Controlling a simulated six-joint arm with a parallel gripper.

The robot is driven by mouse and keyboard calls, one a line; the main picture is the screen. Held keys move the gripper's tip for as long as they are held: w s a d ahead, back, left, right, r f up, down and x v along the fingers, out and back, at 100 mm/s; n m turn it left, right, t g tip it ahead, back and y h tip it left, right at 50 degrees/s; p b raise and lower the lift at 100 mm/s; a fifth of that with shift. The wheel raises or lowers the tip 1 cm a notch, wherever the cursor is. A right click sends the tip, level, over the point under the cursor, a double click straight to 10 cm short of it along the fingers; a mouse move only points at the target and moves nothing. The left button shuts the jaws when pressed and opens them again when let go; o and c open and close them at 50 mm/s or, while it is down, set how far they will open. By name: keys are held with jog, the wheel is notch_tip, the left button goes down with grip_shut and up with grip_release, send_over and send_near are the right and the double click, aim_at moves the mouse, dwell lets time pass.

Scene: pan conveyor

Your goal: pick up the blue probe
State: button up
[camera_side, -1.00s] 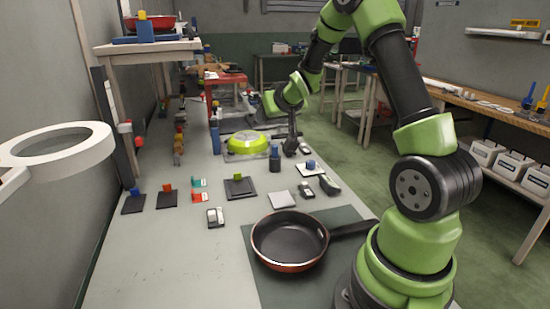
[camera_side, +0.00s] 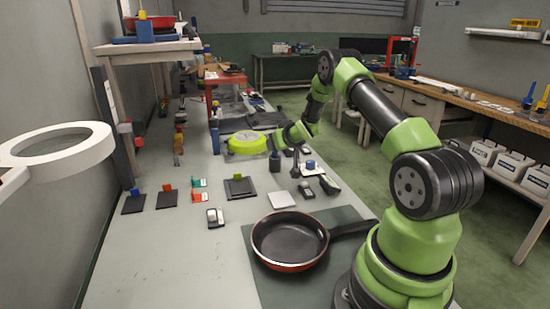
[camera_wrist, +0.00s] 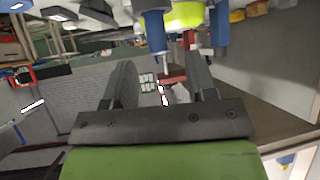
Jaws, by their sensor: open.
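A white pad with a blue block (camera_side: 311,164) and small dark devices lie to the right. A black frying pan (camera_side: 289,241) is in front. A blue post (camera_side: 215,139) stands farther left. The bench's front left is clear.

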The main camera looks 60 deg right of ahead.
aim_at(275, 157)
jog(key=shift+s+f+x, duration=0.1)
jog(key=shift+f+x, duration=0.05)
jog(key=shift+x, duration=1)
jog(key=shift+s+f+x, duration=0.1)
jog(key=shift+x, duration=1.1)
grip_shut()
